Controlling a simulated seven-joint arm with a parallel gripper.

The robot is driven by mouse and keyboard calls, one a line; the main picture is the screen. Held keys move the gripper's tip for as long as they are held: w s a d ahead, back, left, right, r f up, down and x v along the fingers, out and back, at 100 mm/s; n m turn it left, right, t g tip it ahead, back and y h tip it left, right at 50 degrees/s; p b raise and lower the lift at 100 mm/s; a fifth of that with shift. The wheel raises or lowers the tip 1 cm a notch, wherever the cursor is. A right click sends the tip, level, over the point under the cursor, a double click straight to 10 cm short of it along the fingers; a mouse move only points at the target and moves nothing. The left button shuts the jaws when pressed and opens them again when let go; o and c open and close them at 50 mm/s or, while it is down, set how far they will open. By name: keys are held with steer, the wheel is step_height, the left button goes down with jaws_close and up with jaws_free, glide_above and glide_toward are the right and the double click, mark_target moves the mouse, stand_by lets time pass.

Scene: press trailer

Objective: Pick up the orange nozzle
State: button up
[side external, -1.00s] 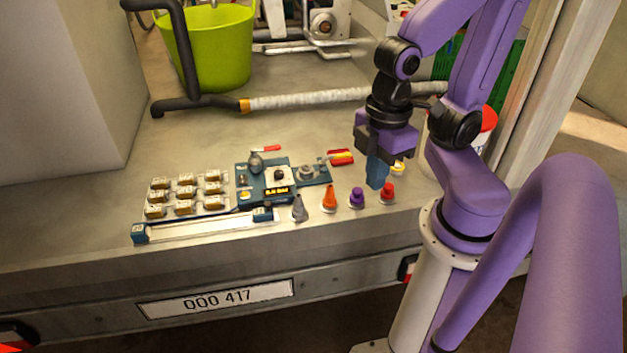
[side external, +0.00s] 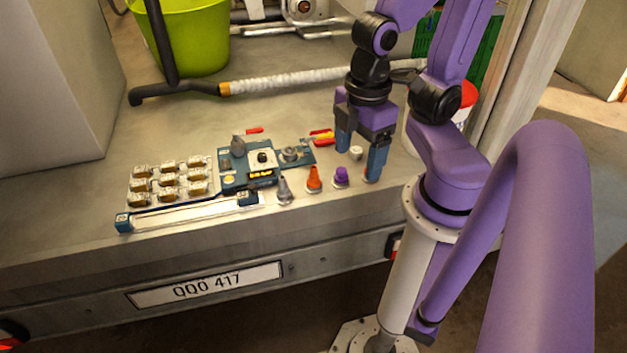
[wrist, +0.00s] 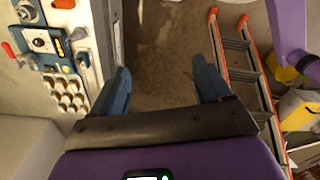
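The orange nozzle (side external: 314,181) stands upright on the metal bed near its front edge in the side view. It is in a row between a grey nozzle (side external: 284,191) and a purple nozzle (side external: 341,177). My gripper (side external: 358,163) is to the right of the orange nozzle, pointing down, with its two blue fingers apart and nothing held. In the wrist view my gripper (wrist: 162,68) also shows open and empty; I cannot make out the orange nozzle there.
A blue tool panel (side external: 240,181) and a rack of several small brass-coloured parts (side external: 168,182) lie left of the nozzles. A small white piece (side external: 356,153) stands by my fingers. A wrapped pipe (side external: 290,80) and green bucket (side external: 190,45) are behind. The bed ends just in front.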

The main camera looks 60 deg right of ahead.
steer(key=w+f+m, duration=0.3)
steer(key=w+m, duration=0.5)
steer(key=w, duration=0.1)
steer(key=m, duration=2.3)
glide_above(314, 175)
steer(key=w+d, duration=0.1)
step_height(314, 175, down, 12)
steer(key=shift+s+d+f, duration=0.1)
steer(key=shift+s+f, duration=0.05)
steer(key=shift+f, duration=8.55)
steer(key=c, duration=1.2)
